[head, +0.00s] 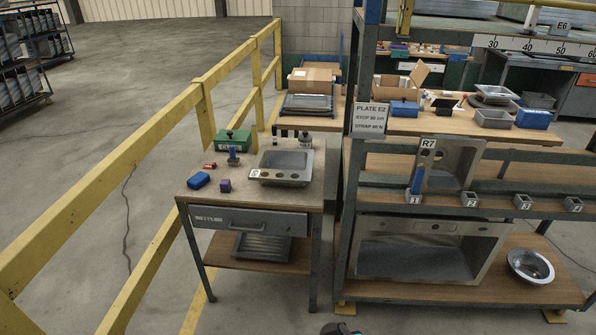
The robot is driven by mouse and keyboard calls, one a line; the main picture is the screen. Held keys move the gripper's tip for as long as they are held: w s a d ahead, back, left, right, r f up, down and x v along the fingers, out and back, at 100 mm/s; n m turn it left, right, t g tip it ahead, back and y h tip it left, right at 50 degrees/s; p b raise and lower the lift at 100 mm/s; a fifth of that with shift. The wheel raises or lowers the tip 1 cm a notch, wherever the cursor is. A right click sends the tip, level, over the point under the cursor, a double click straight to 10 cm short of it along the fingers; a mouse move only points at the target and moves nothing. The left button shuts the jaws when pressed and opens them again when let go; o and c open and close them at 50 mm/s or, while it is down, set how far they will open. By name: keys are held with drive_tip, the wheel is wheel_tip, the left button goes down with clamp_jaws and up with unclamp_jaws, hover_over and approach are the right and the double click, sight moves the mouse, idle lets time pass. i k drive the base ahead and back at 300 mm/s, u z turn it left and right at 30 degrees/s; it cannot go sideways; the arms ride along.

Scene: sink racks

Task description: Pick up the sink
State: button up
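Several sinks are in the head view. A small steel sink (297,160) with a tagged, holed ledge lies on the small workbench (245,192). A steel sink (462,158) leans on its side in the rack, by the R7 label. A large steel sink (480,228) stands tipped on the rack's bottom shelf, its basin facing out. A round steel bowl (530,265) lies to its right. The task does not tell which sink is meant.
A yellow railing (130,155) runs along the left. Dark rack posts (349,180) stand right of the bench. Floor in front is clear.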

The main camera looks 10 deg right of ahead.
sight(281, 166)
drive_tip(key=u, duration=0.1)
drive_tip(key=i, duration=0.95)
drive_tip(key=k, duration=0.15)
drive_tip(key=z, duration=1.25)
